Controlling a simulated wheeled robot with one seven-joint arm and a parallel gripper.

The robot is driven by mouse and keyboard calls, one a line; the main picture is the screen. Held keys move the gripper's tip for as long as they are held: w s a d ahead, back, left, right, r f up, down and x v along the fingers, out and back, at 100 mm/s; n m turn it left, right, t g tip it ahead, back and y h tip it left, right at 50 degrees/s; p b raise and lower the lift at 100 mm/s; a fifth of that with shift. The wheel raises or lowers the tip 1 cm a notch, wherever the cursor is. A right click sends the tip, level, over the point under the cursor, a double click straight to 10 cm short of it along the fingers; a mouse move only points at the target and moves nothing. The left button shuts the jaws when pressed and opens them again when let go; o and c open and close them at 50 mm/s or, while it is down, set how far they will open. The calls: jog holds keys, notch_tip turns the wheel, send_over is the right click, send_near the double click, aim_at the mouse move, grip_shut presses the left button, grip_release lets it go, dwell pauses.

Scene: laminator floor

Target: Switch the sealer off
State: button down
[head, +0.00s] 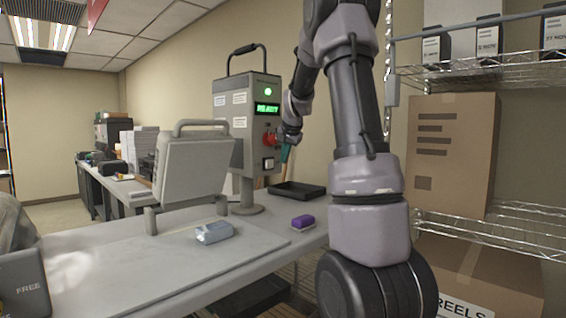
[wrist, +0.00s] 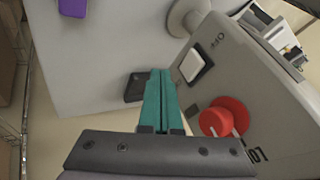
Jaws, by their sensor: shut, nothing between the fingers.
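The sealer's grey control box (head: 236,128) stands on a post at the bench's back edge. Its green lamp (head: 267,91) and green display (head: 267,107) are lit. Below are a red knob (head: 269,139) and a white switch (head: 268,163). In the wrist view the red knob (wrist: 228,112) lies right of my fingers and the white switch (wrist: 201,67) is above and right of their tips. My gripper (head: 285,156) is shut and empty in front of the box's control face. Its teal fingers (wrist: 160,72) appear apart from both controls; the exact gap is unclear.
A grey press-like unit (head: 192,165) stands left of the box. On the bench (head: 130,262) lie a silver packet (head: 214,232) and a purple block (head: 303,221). A black tray (head: 297,191) sits behind. Wire shelves with cartons (head: 452,150) stand at right.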

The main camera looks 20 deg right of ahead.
jog(key=v, duration=0.7)
jog(key=shift+s+r, duration=0.25)
jog(key=shift+d, duration=0.1)
